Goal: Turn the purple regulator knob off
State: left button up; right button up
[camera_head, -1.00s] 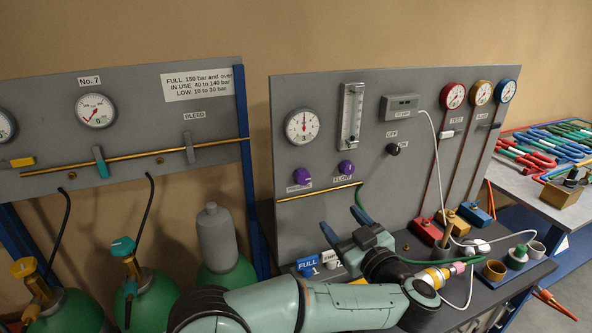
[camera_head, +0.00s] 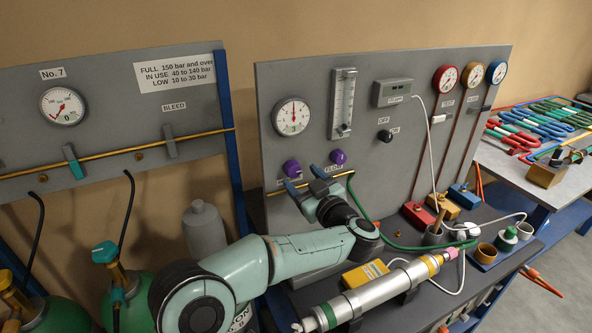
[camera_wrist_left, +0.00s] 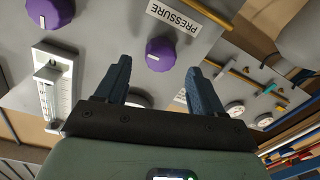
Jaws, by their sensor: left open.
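Two purple knobs stick out of the grey upright panel in the head view. The left one (camera_head: 291,168) is by a label mostly hidden by my gripper; the right one (camera_head: 338,158) is above the FLOW label. My left gripper (camera_head: 302,179) is open and empty, its blue fingers just below and right of the left knob. In the left wrist view, the purple knob beside the PRESSURE label (camera_wrist_left: 160,53) shows beyond and between the open fingers (camera_wrist_left: 158,66), with a white mark on its face. The other purple knob (camera_wrist_left: 50,12) is at upper left. No contact is visible.
A brass pipe (camera_head: 322,179) runs along the panel below the knobs. A round gauge (camera_head: 291,117) and a flow tube (camera_head: 342,103) are above. A silver cylinder (camera_head: 375,296) and a yellow box (camera_head: 365,274) lie on the bench, near my left forearm.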

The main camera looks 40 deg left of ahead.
aim_at(295, 172)
pick_arm(q)
jog(key=shift+x, duration=2.05)
pick_arm(e)
jog(key=shift+w+r, duration=0.15)
jog(key=shift+r, duration=0.2)
pick_arm(q)
jog(key=c, duration=1.1)
jog(key=shift+o, duration=0.2)
